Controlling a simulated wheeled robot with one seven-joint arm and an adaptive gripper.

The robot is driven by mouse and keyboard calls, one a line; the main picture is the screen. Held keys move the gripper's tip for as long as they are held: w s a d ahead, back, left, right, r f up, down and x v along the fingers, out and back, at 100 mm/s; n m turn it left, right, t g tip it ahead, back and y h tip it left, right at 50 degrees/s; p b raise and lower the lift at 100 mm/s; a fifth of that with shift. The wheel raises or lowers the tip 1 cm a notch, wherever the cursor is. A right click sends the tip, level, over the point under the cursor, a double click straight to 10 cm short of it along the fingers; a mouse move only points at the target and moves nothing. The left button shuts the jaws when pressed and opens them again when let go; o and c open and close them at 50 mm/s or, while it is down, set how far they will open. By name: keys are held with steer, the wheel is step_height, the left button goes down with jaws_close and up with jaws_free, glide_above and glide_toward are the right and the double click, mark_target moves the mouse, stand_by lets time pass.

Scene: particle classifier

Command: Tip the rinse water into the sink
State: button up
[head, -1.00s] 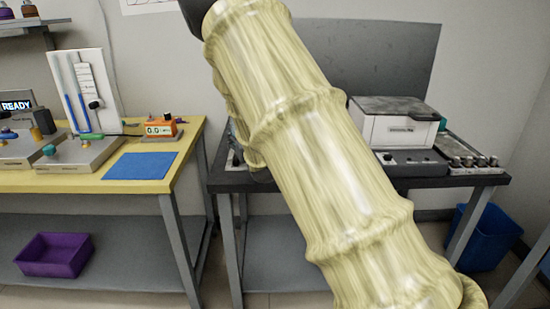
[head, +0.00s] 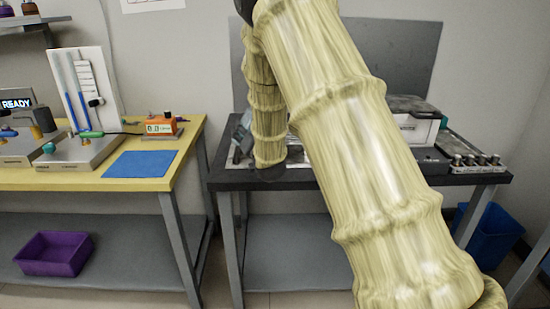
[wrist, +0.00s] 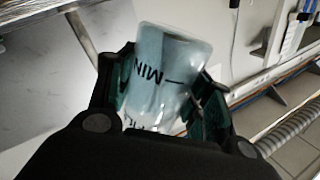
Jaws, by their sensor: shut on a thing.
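In the wrist view my gripper (wrist: 167,78) is shut around a clear cylindrical container (wrist: 173,62) with black marks and the letters MIN. The container appears tilted in that view. I cannot make out a water level in it. In the head view my pale-sleeved arm hangs over the dark bench, and the gripper end is mostly hidden behind it. I cannot pick out the sink in either view.
The dark bench (head: 455,180) carries a white boxy machine (head: 415,122) and a rack of small metal parts (head: 477,162). A yellow table (head: 90,183) with a blue mat (head: 141,164) stands left. A blue bin (head: 490,235) is on the floor at right.

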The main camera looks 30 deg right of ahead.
steer(key=shift+s+d+f+m+b, duration=0.2)
steer(key=shift+d+m+b, duration=0.15)
steer(key=shift+m, duration=0.45)
steer(key=shift+f+m, duration=0.15)
steer(key=shift+m, duration=0.75)
steer(key=shift+w+a+f+m+h+b, duration=0.15)
steer(key=shift+m+h+b, duration=0.35)
steer(key=shift+m, duration=0.5)
steer(key=shift+a+f+m+b, duration=0.15)
steer(key=shift+m+b, duration=0.2)
steer(key=shift+m, duration=0.65)
steer(key=shift+f+m+b, duration=0.15)
steer(key=shift+m+b, duration=0.15)
steer(key=shift+m, duration=0.7)
steer(key=shift+s+d+f+m+h, duration=0.1)
steer(key=shift+d+m+h, duration=0.1)
steer(key=shift+d+m, duration=0.2)
steer(key=shift+s+d+f+m+h, duration=0.1)
steer(key=shift+d+m+h, duration=0.15)
steer(key=shift+m, duration=0.25)
steer(key=shift+d+f+m+b, duration=0.2)
steer(key=shift+f+m+b, duration=0.7)
steer(key=shift+m+b, duration=0.1)
stand_by(0.8)
steer(key=shift+s+r+m+h, duration=0.1)
steer(key=shift+r+m+h, duration=0.1)
steer(key=shift+m+h, duration=0.2)
